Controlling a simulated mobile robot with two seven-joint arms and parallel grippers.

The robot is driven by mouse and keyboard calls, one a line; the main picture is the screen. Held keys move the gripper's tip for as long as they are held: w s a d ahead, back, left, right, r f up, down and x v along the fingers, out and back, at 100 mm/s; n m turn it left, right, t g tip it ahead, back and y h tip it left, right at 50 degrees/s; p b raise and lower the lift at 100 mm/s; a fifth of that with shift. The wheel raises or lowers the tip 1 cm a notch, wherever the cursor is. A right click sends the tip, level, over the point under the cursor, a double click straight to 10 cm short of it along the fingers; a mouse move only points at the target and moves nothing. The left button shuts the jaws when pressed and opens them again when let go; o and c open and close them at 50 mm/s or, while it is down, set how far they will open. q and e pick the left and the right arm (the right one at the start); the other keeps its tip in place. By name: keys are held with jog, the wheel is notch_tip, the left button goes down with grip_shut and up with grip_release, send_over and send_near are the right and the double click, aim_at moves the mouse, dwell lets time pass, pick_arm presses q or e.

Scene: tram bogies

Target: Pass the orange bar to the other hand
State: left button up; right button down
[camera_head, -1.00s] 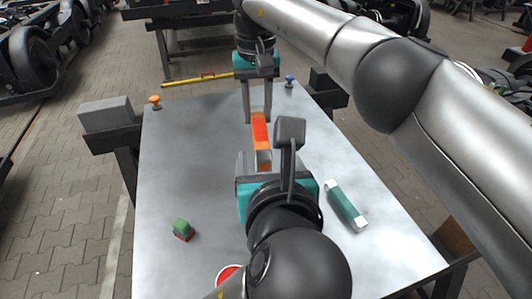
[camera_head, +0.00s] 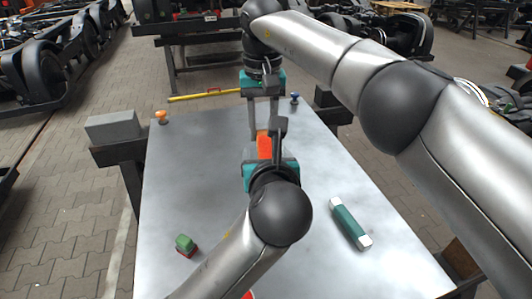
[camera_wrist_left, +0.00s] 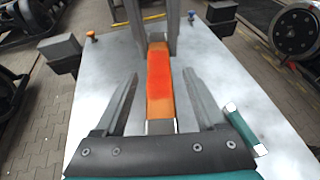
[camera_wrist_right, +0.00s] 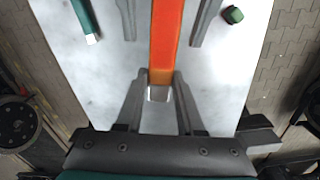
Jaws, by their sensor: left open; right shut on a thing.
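The orange bar (camera_head: 264,146), with a redder middle, is held above the table between my two grippers. My right gripper (camera_head: 263,116) is shut on its far end; the right wrist view shows the bar (camera_wrist_right: 166,40) running out from between these fingers (camera_wrist_right: 158,88). My left gripper (camera_head: 265,158) is open at the near part of the bar. In the left wrist view the bar (camera_wrist_left: 159,80) lies between the left fingers (camera_wrist_left: 160,82), with a gap on each side. In the head view the left gripper hides the bar's near end.
On the grey table (camera_head: 200,170) lie a green-and-white bar (camera_head: 350,224) at right and a small green-and-red block (camera_head: 186,245) at left. Orange (camera_head: 161,117) and blue (camera_head: 294,98) knobs stand at the far corners. A grey block (camera_head: 113,126) sits off the left edge.

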pick_arm(q)
grip_shut()
dwell(0.6)
pick_arm(e)
jog(key=shift+c, duration=2.2)
grip_release()
